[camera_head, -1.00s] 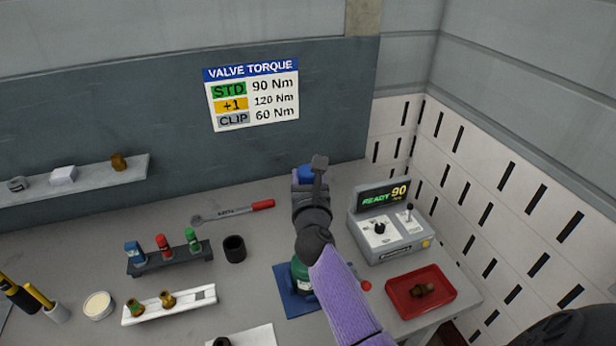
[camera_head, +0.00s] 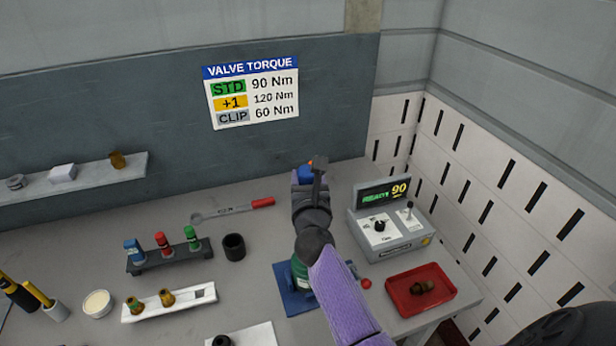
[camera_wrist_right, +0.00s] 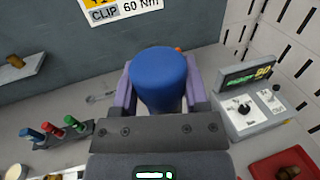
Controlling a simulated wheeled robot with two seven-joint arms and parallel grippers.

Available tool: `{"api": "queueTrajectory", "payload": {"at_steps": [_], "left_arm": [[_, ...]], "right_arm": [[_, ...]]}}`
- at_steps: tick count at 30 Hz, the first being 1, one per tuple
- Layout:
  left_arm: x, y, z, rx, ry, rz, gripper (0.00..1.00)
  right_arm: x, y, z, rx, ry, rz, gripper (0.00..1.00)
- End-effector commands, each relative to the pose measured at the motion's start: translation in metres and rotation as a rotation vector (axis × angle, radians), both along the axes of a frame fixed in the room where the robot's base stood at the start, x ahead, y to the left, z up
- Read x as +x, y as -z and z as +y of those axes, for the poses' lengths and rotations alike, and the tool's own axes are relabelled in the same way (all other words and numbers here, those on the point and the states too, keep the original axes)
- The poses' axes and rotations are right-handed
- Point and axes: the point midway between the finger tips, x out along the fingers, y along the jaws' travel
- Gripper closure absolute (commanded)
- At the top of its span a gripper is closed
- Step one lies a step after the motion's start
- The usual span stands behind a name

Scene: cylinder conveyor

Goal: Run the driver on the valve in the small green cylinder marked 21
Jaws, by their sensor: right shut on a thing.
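My right gripper (camera_head: 306,178) is shut on a blue round-topped thing, likely the driver (camera_wrist_right: 160,78), which stands between the purple fingers in the right wrist view. In the head view my arm and wrist cover most of it, with only a little blue showing. A green cylinder (camera_head: 298,272) stands on a blue base plate (camera_head: 290,300) below my forearm. Its top, its valve and any number are hidden, so I cannot tell whether the driver touches the valve. My left gripper is not in view.
A control box (camera_head: 390,232) at the right reads READY 90. A red tray (camera_head: 408,308) with a brass valve is in front of it. A torque wrench (camera_head: 232,210), a black cup (camera_head: 234,247), a rack of coloured bottles (camera_head: 170,260) and a white valve holder (camera_head: 195,300) lie left.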

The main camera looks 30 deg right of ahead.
Motion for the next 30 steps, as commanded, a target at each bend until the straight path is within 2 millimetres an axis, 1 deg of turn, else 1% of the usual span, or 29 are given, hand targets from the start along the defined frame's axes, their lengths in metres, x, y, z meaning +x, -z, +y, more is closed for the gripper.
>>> {"api": "queueTrajectory", "payload": {"at_steps": [7,16,30], "left_arm": [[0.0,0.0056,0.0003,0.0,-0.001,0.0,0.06],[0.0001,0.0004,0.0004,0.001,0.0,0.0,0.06],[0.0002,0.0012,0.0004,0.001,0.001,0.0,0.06]], "right_arm": [[0.0004,0.005,0.0,-0.002,-0.001,-0.004,1.0],[0.0005,0.0011,0.0002,-0.003,-0.001,-0.003,1.0],[0.0004,0.0024,0.0001,-0.001,-0.001,-0.003,1.0]]}}
